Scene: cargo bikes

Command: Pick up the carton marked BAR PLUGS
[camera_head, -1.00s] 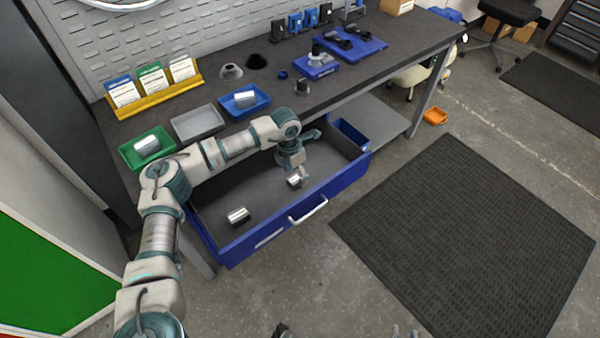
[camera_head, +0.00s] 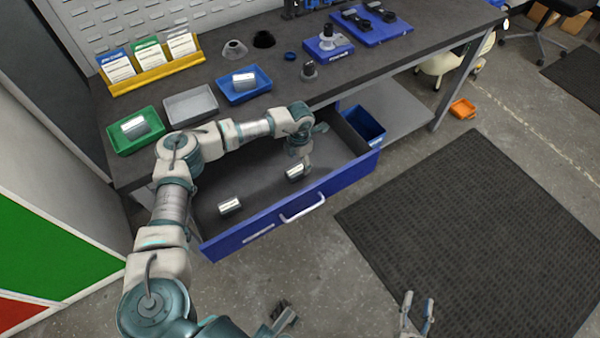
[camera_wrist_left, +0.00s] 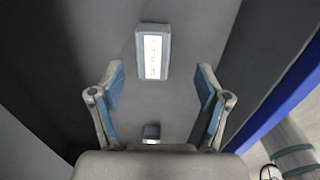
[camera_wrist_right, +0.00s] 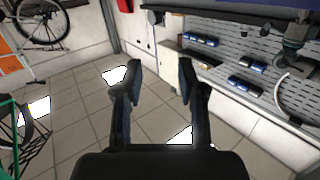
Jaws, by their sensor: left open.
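Two small silvery-looking cartons lie apart on the floor of the open blue drawer (camera_head: 262,238): a left carton (camera_head: 230,206) and a right carton (camera_head: 296,172). No marking is readable on them, so I cannot tell which is BAR PLUGS. My left gripper (camera_head: 303,160) reaches into the drawer, close to the right carton. In the left wrist view it is open and empty (camera_wrist_left: 160,78). There, one carton with a bright, unreadable label (camera_wrist_left: 153,52) lies ahead; another (camera_wrist_left: 152,133) shows low between the fingers. My right gripper (camera_head: 418,312) is open and empty, away from the drawer.
The bench holds a green tray (camera_head: 155,124) and a blue tray (camera_head: 262,82), each with a similar carton, and an empty grey tray (camera_head: 190,105). A blue bin (camera_head: 364,124) is at the drawer's right end. A dark mat (camera_head: 470,230) covers the floor at right.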

